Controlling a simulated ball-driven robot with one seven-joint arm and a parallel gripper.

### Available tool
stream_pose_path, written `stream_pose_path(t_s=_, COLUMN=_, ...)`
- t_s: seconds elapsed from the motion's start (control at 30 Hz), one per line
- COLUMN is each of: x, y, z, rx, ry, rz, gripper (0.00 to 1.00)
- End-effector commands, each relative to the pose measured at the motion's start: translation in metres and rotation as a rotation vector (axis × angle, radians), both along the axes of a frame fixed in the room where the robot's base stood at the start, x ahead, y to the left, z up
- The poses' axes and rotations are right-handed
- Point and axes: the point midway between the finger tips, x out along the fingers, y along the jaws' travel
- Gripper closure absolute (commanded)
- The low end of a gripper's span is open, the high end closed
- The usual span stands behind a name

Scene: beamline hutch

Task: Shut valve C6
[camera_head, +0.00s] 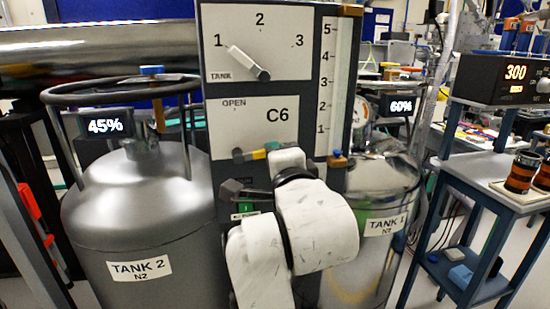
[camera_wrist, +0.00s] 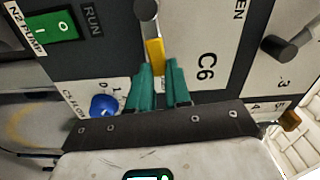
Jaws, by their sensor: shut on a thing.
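Valve C6 is on the white plate (camera_head: 281,131) marked C6, with OPEN printed at its upper left. Its yellow lever (camera_head: 257,154) runs roughly level to the right from a dark grey pivot (camera_head: 238,154). My gripper (camera_head: 272,149) is at the lever's right end, with my white wrist below and in front of it. In the wrist view, the teal fingers of my gripper (camera_wrist: 158,66) are closed around the yellow lever (camera_wrist: 155,50), and the grey pivot (camera_wrist: 146,10) lies beyond. The lever's far end is hidden between the fingers.
Above C6 is a tank selector (camera_head: 248,63) pointing toward 1. A green pump switch (camera_wrist: 48,28) and a blue flow knob (camera_wrist: 103,106) are close to my gripper. Tank 2 (camera_head: 140,215) stands left, Tank 1 (camera_head: 385,195) right, and a blue cart (camera_head: 500,170) farther right.

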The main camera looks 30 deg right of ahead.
Motion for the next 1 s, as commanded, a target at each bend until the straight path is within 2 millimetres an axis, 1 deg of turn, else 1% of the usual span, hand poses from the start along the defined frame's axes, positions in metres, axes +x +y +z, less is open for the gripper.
stream_pose_path(t_s=0.1, x=0.0, y=-0.001, z=-0.001, rx=-0.002, ry=0.004, rz=-0.002, gripper=1.0)
stream_pose_path(t_s=0.13, x=0.0, y=-0.001, z=-0.001, rx=-0.002, ry=0.004, rz=-0.002, gripper=0.81)
stream_pose_path(t_s=0.4, x=0.0, y=-0.001, z=-0.001, rx=-0.001, ry=0.002, rz=-0.001, gripper=0.56)
stream_pose_path(t_s=0.63, x=-0.001, y=0.0, z=0.0, rx=-0.002, ry=0.001, rz=-0.001, gripper=0.56)
stream_pose_path(t_s=0.73, x=-0.006, y=0.002, z=0.0, rx=-0.002, ry=0.002, rz=0.001, gripper=0.56)
stream_pose_path(t_s=0.87, x=-0.023, y=0.008, z=0.0, rx=-0.003, ry=0.0, rz=0.0, gripper=0.56)
stream_pose_path(t_s=1.0, x=-0.05, y=0.017, z=0.0, rx=-0.003, ry=0.001, rz=0.001, gripper=0.56)
